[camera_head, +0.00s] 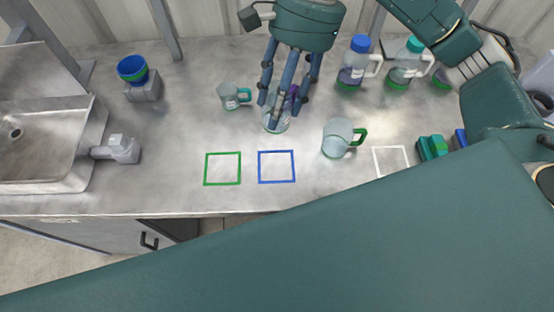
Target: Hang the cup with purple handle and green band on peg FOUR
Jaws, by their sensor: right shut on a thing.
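A clear cup (270,124) with a purple handle stands or hangs just at the counter, partly hidden by my fingers. A greenish line shows near its base, but I cannot make out the band clearly. My right gripper (282,106) comes down from above and is shut on this cup, with its fingers around the cup and handle. I cannot tell whether the cup touches the counter. No peg marked FOUR can be made out. My left gripper is not in view.
A teal-handled cup (229,96) stands close left, a green-handled cup (338,139) to the right. Bottles (353,75) (405,70) stand behind right. Green (206,168), blue (260,168) and white (376,164) outlines mark the counter.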

